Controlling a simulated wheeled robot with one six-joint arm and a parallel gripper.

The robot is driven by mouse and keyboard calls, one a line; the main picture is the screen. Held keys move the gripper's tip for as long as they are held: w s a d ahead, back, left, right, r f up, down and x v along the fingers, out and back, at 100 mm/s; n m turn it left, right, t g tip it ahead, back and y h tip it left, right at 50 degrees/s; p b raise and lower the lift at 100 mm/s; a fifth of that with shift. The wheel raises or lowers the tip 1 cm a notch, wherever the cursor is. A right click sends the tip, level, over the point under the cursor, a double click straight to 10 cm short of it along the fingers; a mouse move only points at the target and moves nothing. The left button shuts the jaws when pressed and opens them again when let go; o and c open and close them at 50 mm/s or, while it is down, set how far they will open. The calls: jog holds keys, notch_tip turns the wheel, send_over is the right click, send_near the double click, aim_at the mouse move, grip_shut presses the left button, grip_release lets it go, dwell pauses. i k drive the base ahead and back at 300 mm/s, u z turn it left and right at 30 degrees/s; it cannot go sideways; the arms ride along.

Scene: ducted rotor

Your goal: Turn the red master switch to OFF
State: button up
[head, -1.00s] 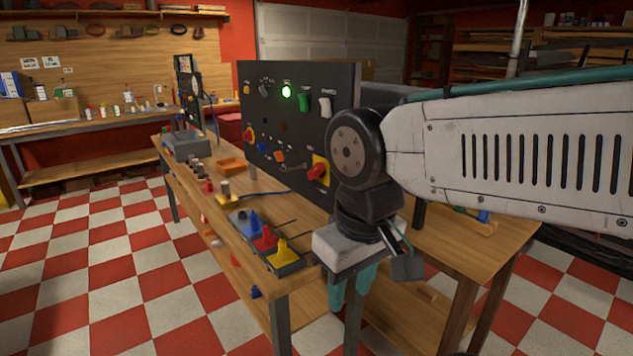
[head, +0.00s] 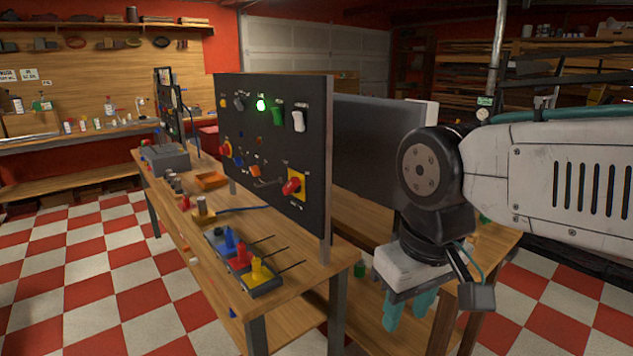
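The red master switch (head: 291,187) is a red knob on a yellow plate (head: 300,181), low at the right side of the upright black control panel (head: 268,140). Its lettering is too small to read. A green lamp (head: 261,104) is lit near the top of the panel. My gripper (head: 408,310) hangs to the right of the panel, lower than the switch and apart from it, in front of the table's right end. Its teal fingers point down. Whether they are open or shut is not clear, and nothing shows held between them.
The panel stands on a wooden table (head: 318,262). Blue, red and yellow levers (head: 240,252) with thin rods sit in front of it. An orange tray (head: 211,181) lies farther left. A dark screen-like board (head: 375,145) stands behind the panel. Checkered floor (head: 105,300) is free at left.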

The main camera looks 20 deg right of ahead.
aim_at(294, 185)
jog(key=z, duration=0.1)
jog(key=i, duration=0.85)
jog(key=u, duration=0.5)
